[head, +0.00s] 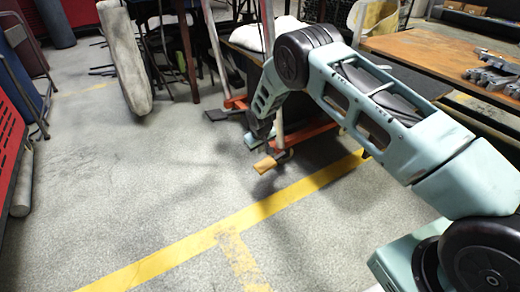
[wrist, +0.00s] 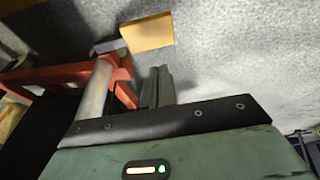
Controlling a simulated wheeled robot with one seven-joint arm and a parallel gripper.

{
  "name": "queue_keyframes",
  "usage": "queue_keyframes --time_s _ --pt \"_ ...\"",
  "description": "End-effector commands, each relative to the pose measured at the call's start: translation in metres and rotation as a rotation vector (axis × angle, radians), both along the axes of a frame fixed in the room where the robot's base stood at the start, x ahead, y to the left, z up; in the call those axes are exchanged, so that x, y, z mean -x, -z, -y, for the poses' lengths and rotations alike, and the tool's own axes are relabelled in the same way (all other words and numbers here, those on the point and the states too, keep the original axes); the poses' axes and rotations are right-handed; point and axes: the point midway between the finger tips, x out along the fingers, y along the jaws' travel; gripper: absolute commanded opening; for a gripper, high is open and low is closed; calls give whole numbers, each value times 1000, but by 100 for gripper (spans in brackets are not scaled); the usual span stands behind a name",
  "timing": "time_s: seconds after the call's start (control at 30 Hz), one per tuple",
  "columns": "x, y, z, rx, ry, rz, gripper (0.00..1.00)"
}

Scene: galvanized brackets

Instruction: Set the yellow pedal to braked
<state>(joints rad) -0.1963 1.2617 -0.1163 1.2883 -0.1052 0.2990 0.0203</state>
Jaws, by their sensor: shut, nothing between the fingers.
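The yellow pedal (head: 266,164) is a small flat plate low at the front end of an orange-red frame (head: 302,136), just above the floor. In the wrist view the yellow pedal (wrist: 147,33) lies beyond my fingertips, at the top middle. My gripper (head: 262,130) points down just above and behind the pedal in the head view. In the wrist view my gripper (wrist: 159,70) is shut and empty, with a visible gap in the picture between its tips and the pedal. I cannot tell the pedal's tilt.
A light metal post (wrist: 95,88) rises from the frame close to my fingers. A wooden-topped bench (head: 440,50) stands at right. Open floor with a yellow line (head: 190,245) lies in front.

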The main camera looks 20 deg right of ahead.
Motion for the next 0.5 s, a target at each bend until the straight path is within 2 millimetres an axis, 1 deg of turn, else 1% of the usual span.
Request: queue_keyframes --time_s 0.03,0.2,0.33,0.5 --pt "4 -20 -4 1 -2 0 0" --pt "16 -48 -12 0 -1 1 0" --pt "22 -62 -16 0 0 0 0" --pt "26 -68 -18 0 0 -1 0"
